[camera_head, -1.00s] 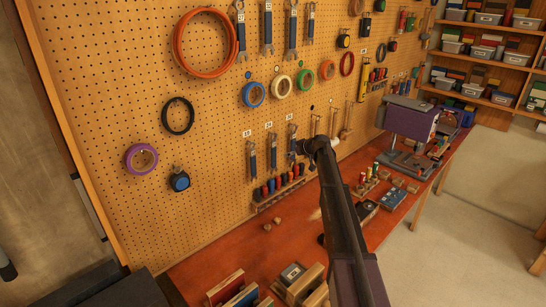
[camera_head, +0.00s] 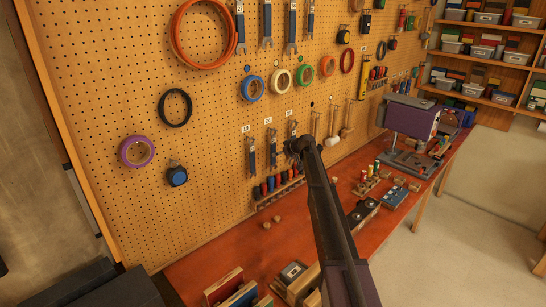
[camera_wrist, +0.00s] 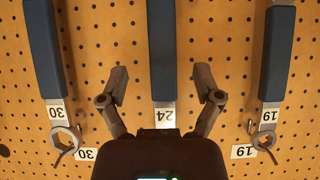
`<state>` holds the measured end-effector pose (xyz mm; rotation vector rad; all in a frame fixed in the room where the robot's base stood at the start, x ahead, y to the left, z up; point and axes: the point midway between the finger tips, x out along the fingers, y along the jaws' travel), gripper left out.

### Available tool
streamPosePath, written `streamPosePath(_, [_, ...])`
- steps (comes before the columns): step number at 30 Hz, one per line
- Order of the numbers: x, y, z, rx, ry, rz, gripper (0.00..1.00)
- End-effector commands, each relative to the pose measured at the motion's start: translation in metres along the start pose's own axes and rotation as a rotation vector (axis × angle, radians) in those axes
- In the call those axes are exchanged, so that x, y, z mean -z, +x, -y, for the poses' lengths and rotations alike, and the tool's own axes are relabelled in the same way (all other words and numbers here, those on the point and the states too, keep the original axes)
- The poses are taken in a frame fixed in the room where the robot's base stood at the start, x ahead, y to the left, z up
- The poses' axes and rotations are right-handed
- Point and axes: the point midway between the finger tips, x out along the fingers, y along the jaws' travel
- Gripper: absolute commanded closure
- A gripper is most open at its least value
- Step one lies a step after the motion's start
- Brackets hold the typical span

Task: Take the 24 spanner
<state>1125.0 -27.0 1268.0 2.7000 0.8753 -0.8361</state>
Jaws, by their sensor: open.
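The 24 spanner (camera_wrist: 164,50) hangs on the pegboard in the middle of the wrist view, with a blue handle and a white tag reading 24. It also shows in the head view (camera_head: 272,150), between two similar spanners. My gripper (camera_wrist: 160,82) is open, one finger on each side of the 24 spanner's handle in the wrist view. I see no contact, and cannot tell the depth gap. The spanner's end below its tag is hidden behind my gripper body. In the head view my gripper (camera_head: 293,147) is by the board, overlapping the right-hand spanner's lower part.
The 30 spanner (camera_wrist: 43,50) and the 19 spanner (camera_wrist: 277,50) hang on either side in the wrist view. Below the spanners in the head view is a rack of coloured-handled tools (camera_head: 277,186). The red bench (camera_head: 230,250) holds boxes and small parts.

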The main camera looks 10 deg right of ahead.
Motion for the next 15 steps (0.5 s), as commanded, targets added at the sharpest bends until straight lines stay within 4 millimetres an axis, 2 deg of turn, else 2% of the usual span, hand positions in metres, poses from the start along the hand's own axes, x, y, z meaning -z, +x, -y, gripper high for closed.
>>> streamPosePath(10, [0.0004,0.0012,0.0007,0.0,0.0,0.0,0.17])
streamPosePath(15, [-0.0004,0.01,0.0014,0.001,-0.001,0.0,0.17])
